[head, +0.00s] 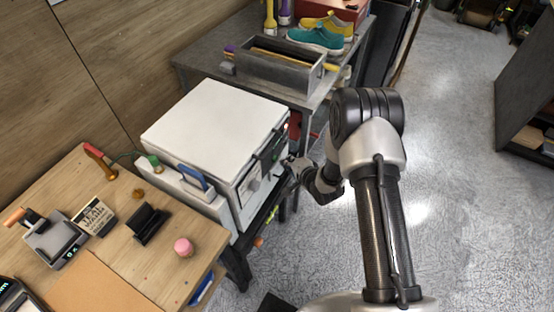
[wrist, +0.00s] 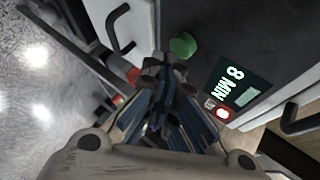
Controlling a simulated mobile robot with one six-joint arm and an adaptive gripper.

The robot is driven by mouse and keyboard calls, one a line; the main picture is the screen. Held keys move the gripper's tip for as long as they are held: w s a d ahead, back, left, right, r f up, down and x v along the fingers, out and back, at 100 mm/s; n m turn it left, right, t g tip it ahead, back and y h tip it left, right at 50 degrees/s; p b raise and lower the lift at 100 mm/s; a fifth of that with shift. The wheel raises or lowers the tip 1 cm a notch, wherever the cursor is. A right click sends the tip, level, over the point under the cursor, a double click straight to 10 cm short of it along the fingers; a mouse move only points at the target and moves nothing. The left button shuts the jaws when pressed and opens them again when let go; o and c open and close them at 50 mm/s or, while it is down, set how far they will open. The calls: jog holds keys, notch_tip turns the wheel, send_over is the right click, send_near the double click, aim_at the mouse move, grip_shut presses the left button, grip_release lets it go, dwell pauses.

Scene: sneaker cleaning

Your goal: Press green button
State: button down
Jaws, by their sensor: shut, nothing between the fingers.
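The green button (wrist: 183,45) is a round knob on the dark control panel of a white box-shaped machine (head: 215,118). In the wrist view my gripper (wrist: 162,66) is shut and empty, with its fingertips just below and left of the button in the picture. I cannot tell whether the tips touch it. In the head view my gripper (head: 291,166) is at the machine's right-hand front side; the button is not clear there.
A wooden table (head: 205,262) with small items is at lower left. A grey table (head: 195,66) with sneakers (head: 318,38) is behind. Open floor lies right.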

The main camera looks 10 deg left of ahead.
jog(key=shift+s+d, duration=0.1)
jog(key=shift+d, duration=0.15)
jog(key=d, duration=0.1)
jog(key=s+d, duration=0.1)
jog(key=d, duration=0.2)
jog(key=shift+s+d, duration=0.35)
dwell(0.8)
